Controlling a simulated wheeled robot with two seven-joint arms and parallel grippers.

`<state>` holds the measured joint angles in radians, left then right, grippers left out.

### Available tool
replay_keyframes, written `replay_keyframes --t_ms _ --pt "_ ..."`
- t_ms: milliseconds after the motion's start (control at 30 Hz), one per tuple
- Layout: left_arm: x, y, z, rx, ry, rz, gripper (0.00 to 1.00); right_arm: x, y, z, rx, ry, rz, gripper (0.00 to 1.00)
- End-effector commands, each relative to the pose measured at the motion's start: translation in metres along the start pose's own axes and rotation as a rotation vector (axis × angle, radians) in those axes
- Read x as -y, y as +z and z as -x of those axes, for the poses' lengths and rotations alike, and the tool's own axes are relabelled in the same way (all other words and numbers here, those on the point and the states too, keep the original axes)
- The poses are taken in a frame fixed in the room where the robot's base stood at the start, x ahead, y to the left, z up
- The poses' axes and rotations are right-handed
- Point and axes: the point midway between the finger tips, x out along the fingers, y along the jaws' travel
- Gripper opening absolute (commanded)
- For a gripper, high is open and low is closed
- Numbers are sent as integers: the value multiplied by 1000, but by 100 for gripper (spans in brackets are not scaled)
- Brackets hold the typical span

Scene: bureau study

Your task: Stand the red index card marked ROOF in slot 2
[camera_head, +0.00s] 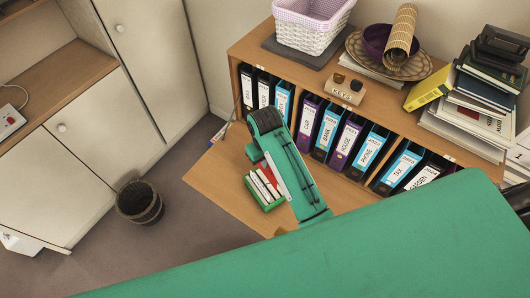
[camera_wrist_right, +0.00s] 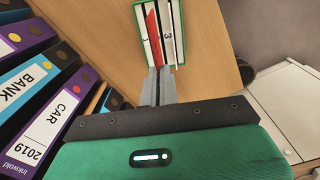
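The green card holder (camera_head: 266,207) sits on the wooden desk surface, with white dividers in it. It also shows at the top of the right wrist view (camera_wrist_right: 138,54), where a divider reads 3. The red index card (camera_head: 268,174) stands at the holder, slightly slanted among the white dividers; it also shows in the wrist view (camera_wrist_right: 153,36). Its ROOF marking is not readable. My right gripper (camera_wrist_right: 161,70) is at the holder's near end, its fingers close together on the card's edge. Whether the card is fully seated is hidden. My left gripper is not in view.
Several ring binders (camera_head: 347,143) stand in the shelf behind the desk. A KEYS box (camera_head: 343,92), a basket (camera_head: 310,30) and stacked books (camera_head: 470,105) are on top. A dark bin (camera_head: 139,203) stands on the floor at left. Bare desk (camera_head: 215,180) lies left of the holder.

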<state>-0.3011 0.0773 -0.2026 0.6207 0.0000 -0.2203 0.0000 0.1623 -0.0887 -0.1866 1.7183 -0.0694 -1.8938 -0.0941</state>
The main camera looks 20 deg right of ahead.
Motion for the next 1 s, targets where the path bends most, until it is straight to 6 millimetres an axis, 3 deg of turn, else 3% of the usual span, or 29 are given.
replay_keyframes --t_ms 167,700,1000 --pt "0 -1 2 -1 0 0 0 3 0 -3 1 -12 -3 0" --pt "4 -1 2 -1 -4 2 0 3 0 -50 1 -10 -1 0" --pt "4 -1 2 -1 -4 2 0 3 0 -59 0 -10 -1 0"
